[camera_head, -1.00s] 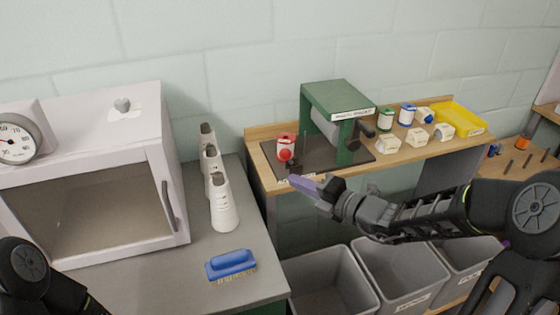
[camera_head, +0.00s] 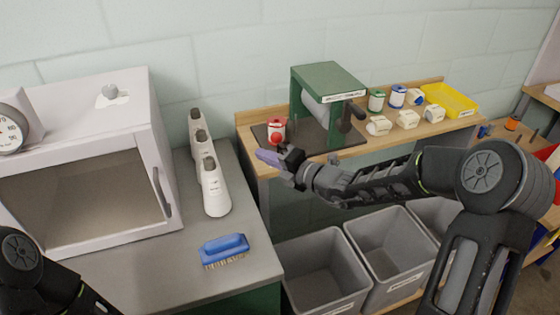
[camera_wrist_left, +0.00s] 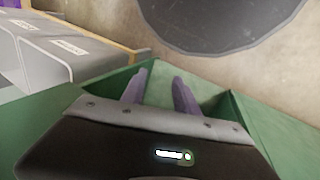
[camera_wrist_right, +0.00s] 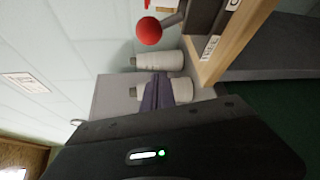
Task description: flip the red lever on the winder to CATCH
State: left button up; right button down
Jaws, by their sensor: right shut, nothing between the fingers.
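The green winder (camera_head: 328,78) stands on the wooden bench by the wall, on a dark base plate. A red ball knob (camera_wrist_right: 149,31) on a dark stalk, the red lever, juts past the bench edge in the right wrist view; in the head view it shows small in front of a red-and-white spool (camera_head: 277,125). My right gripper (camera_head: 268,157) is shut and empty at the bench's front left corner, just below the knob. In its wrist view the purple fingers (camera_wrist_right: 155,92) are together, apart from the knob. My left gripper (camera_wrist_left: 160,88) is open and empty. The lever's label is unreadable.
White cones (camera_head: 212,185) stand on the grey counter left of the bench, near my right fingers. A blue brush (camera_head: 224,248) lies in front of them. Grey bins (camera_head: 325,275) stand below the bench. Spools and a yellow tray (camera_head: 452,101) are right of the winder.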

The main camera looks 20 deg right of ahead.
aim_at(281, 144)
jog(key=shift+x, duration=1.05)
jog(key=d, duration=0.1)
jog(key=d+r+p, duration=0.1)
jog(key=shift+w+d, duration=0.25)
jog(key=shift+d, duration=0.15)
jog(key=shift+d+r, duration=0.15)
jog(key=shift+d, duration=0.2)
jog(key=shift+w+d, duration=0.1)
jog(key=shift+d, duration=0.1)
